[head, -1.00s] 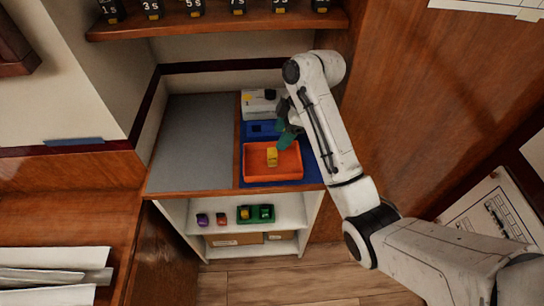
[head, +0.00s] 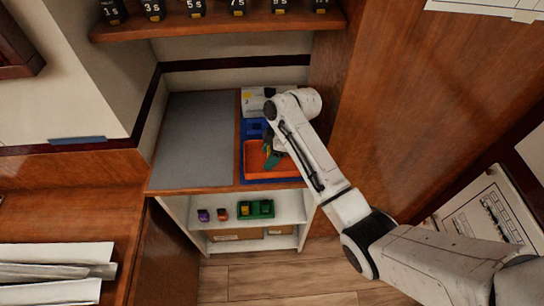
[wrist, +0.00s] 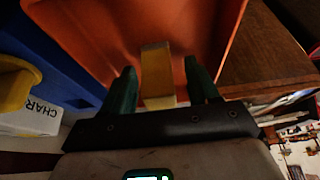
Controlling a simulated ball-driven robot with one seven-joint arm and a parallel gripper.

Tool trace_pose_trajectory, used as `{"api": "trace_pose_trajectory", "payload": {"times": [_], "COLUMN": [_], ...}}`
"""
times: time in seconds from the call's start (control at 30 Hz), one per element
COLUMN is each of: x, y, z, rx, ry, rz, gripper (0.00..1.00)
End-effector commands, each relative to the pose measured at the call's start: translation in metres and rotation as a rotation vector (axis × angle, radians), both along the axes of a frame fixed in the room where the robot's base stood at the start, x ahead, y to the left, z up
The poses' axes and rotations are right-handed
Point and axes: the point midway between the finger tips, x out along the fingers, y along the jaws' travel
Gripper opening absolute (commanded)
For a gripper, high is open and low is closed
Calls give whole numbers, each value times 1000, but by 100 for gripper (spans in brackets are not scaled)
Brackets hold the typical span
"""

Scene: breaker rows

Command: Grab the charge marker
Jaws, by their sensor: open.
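The yellow marker (wrist: 156,72), which I take for the charge marker, stands in the orange tray (head: 284,173). In the wrist view it lies between the two green fingers of my gripper (wrist: 159,68), with a gap on each side. My gripper (head: 270,158) is open and reaches down into the tray in the head view, where its fingers hide the marker. The orange tray (wrist: 90,25) fills the upper middle of the wrist view.
A white box (wrist: 35,121) lettered "CHAR" with a yellow part is at the wrist view's left. A blue mat (head: 250,125) lies under the tray. A grey surface (head: 195,140) is clear to the left. Small coloured blocks (head: 203,215) sit on the shelf below.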

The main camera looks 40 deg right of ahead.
Motion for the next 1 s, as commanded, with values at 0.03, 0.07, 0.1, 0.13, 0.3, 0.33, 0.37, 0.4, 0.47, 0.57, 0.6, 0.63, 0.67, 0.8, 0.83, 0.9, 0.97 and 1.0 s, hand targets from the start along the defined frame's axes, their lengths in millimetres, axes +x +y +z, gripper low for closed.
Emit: {"api": "trace_pose_trajectory", "payload": {"times": [0.03,0.07,0.1,0.13,0.3,0.33,0.37,0.4,0.47,0.57,0.6,0.63,0.67,0.8,0.83,0.9,0.97,1.0], "x": [0,0,0,0,0,0,0,0,0,0,0,0,0,0,0,0,1,1], "y": [0,0,0,0,0,0,0,0,0,0,0,0,0,0,0,0,0,0], "z": [0,0,0,0,0,0,0,0,0,0,0,0,0,1,1,2,5,8], "rx": [0,0,0,0,0,0,0,0,0,0,0,0,0,-1,0,-1,0,0], "ry": [0,0,0,0,0,0,0,0,0,0,0,0,0,-1,0,-1,-2,-3], "rz": [0,0,0,0,0,0,0,0,0,0,0,0,0,0,0,0,0,0], "gripper": [60,60,58,55,38,36,33,29,23,14,10,7,4,3,3,3,3,3]}}
